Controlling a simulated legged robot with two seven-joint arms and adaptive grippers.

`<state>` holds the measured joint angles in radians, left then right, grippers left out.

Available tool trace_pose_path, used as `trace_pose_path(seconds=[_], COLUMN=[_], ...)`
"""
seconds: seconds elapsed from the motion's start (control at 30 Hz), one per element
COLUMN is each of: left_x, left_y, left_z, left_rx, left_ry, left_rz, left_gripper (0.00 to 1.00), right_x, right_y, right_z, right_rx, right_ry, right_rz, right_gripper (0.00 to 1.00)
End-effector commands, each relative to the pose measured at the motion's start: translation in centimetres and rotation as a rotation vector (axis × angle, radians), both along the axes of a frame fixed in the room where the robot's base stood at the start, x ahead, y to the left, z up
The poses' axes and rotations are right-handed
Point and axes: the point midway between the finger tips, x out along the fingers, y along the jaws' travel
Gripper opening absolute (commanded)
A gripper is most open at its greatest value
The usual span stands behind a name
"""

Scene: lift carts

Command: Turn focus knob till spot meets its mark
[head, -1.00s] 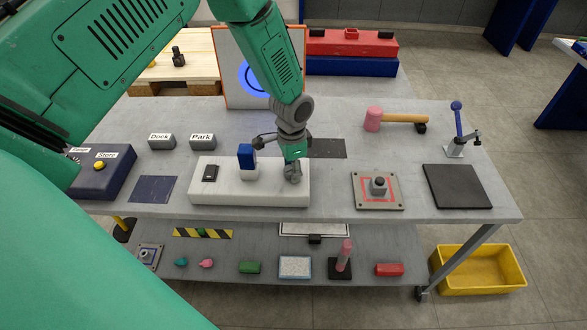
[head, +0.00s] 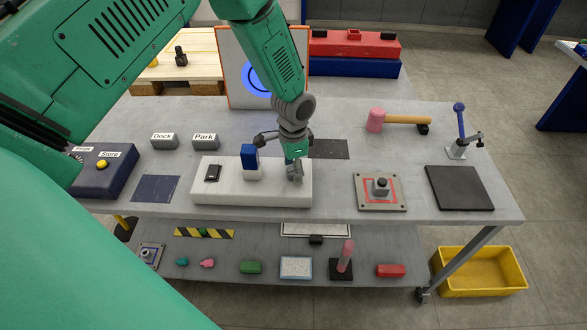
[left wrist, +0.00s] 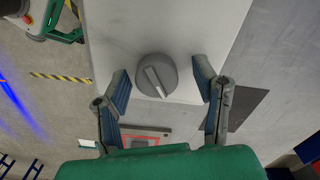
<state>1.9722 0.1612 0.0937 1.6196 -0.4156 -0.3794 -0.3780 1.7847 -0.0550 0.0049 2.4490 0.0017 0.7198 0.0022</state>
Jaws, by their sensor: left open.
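The grey knob (left wrist: 157,75) with a pale raised bar shows in the left wrist view, on a long white block (head: 225,197). The bar is tilted. My left gripper (head: 293,166) is open, its fingers on either side of the knob with gaps. In the head view, the gripper hides most of the knob near the block's right end. A white screen with an orange frame (head: 237,93) stands behind. A blue ring (head: 251,78) shows on it; my arm covers its right part, so I cannot tell spot from mark. My right gripper is not in view.
A blue piece (head: 249,157) and a small black part (head: 212,173) are at the block's left and middle. A red-marked plate (head: 365,203), black pad (head: 459,187) and mallet (head: 375,120) lie to the right. Dock (head: 164,142) and Park (head: 205,141) blocks stand left.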

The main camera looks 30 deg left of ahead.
Motion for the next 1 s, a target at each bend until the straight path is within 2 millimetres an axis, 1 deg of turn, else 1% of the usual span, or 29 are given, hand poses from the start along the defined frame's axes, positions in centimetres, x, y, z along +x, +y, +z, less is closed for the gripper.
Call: trace_pose_path(seconds=[0.17,0.3,0.4,0.53,0.7,1.0], left_x=[0.1,0.0,0.1,0.1,0.0,0.0], left_y=[0.0,0.1,0.2,0.2,0.2,0.2], left_z=[3.0,6.2,8.1,10.1,11.4,11.5], left_rx=[-0.001,-0.001,-0.001,-0.001,0.000,-0.001], left_ry=[-0.006,-0.006,-0.004,-0.004,-0.002,-0.001], left_rz=[0.000,0.001,0.002,0.002,0.001,0.001], left_gripper=[0.55,0.55,0.55,0.55,0.55,0.55], right_x=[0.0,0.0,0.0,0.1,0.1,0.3], right_y=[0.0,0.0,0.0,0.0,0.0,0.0], right_z=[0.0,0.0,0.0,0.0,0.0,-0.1], right_rx=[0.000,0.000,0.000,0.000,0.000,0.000], right_ry=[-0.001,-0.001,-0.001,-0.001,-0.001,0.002], right_rz=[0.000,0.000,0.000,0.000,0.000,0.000], right_gripper=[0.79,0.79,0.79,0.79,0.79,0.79])
